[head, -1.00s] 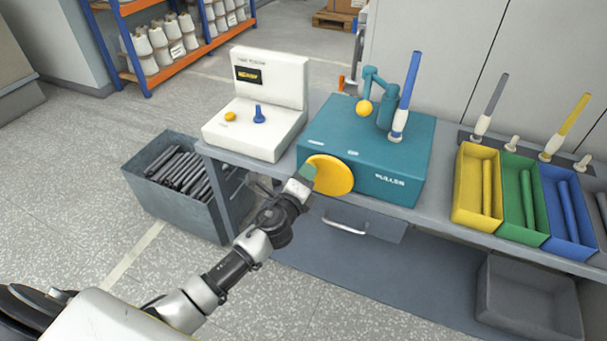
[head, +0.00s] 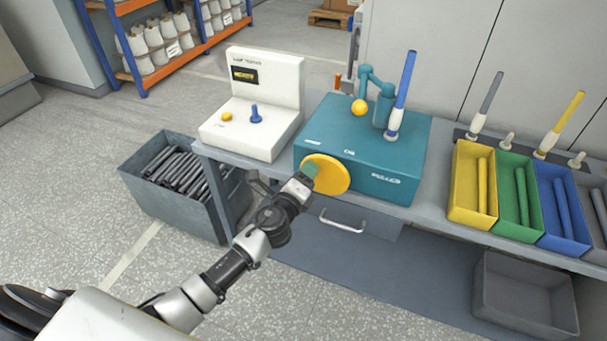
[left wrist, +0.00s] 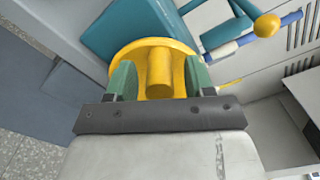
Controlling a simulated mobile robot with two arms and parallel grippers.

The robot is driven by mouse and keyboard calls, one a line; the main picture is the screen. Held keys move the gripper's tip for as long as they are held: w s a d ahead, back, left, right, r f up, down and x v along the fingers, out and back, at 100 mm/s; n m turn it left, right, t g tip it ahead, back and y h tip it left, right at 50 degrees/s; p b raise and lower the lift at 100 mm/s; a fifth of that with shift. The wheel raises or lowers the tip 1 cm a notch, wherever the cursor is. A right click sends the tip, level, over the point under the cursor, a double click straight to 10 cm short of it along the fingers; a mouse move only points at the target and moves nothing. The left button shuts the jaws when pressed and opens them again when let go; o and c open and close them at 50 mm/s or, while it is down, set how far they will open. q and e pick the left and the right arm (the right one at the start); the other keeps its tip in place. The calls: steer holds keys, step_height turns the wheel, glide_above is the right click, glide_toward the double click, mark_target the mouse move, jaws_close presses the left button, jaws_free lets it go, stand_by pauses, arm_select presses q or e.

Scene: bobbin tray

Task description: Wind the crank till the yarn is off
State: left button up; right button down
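The teal puller box (head: 355,145) stands on the bench, with a yellow crank disc (head: 328,176) on its front. A tall bobbin, blue (head: 406,80) above a white base, stands upright on top beside a teal arm with a yellow ball (head: 360,107). My left gripper (head: 308,172) is at the disc's left part. In the left wrist view, its green fingers (left wrist: 161,80) stand on both sides of the yellow crank knob (left wrist: 160,70), with a visible gap at each side. The gripper is open around the knob. My right gripper is out of view.
A white tester (head: 255,130) with yellow and blue knobs stands left of the puller. A grey bin (head: 208,215) of dark rods is on the floor. Yellow (head: 463,213), green (head: 511,226) and blue trays (head: 559,240) line the bench at right.

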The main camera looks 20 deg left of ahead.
arm_select(q)
steer(key=shift+s, duration=0.1)
steer(key=s+b, duration=0.1)
steer(key=s, duration=0.9)
steer(key=shift+s+a, duration=0.2)
steer(key=shift+s, duration=0.1)
